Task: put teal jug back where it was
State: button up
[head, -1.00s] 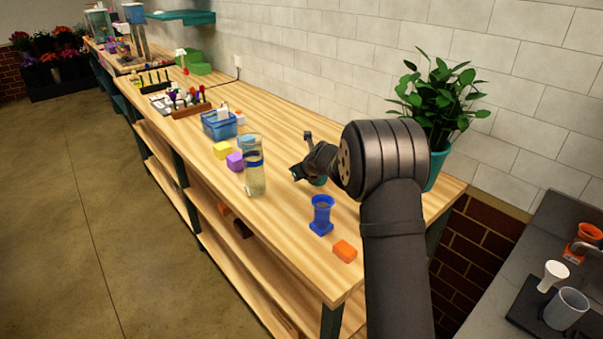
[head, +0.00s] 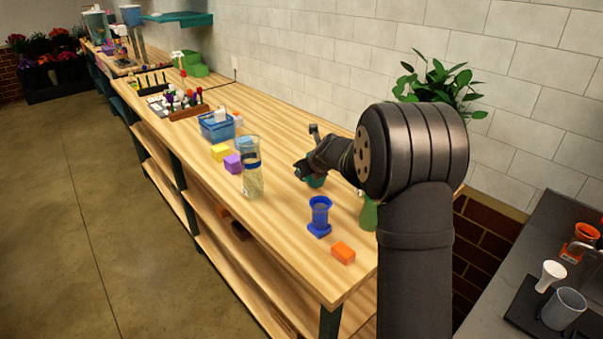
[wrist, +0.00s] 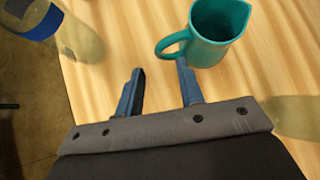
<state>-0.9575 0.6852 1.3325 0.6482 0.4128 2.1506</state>
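The teal jug (wrist: 207,45) stands upright on the wooden bench in the wrist view, with its handle on the left side. In the head view only a small part of the jug (head: 316,182) shows, because my gripper and arm cover the rest. My gripper (wrist: 158,84) is open, with its two blue fingers apart and nothing between them. The right fingertip is close to the lower end of the handle; I cannot tell whether it touches. In the head view my gripper (head: 301,171) is low over the bench beside the jug.
A clear cylinder with a blue band (head: 252,172) stands to the left. A blue funnel-shaped holder (head: 319,215), an orange block (head: 343,253), a purple block (head: 233,163) and a yellow block (head: 220,152) are nearby. A green bottle (head: 368,214) is partly behind my arm.

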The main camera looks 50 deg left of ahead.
jog(key=v, duration=0.5)
dwell(0.3)
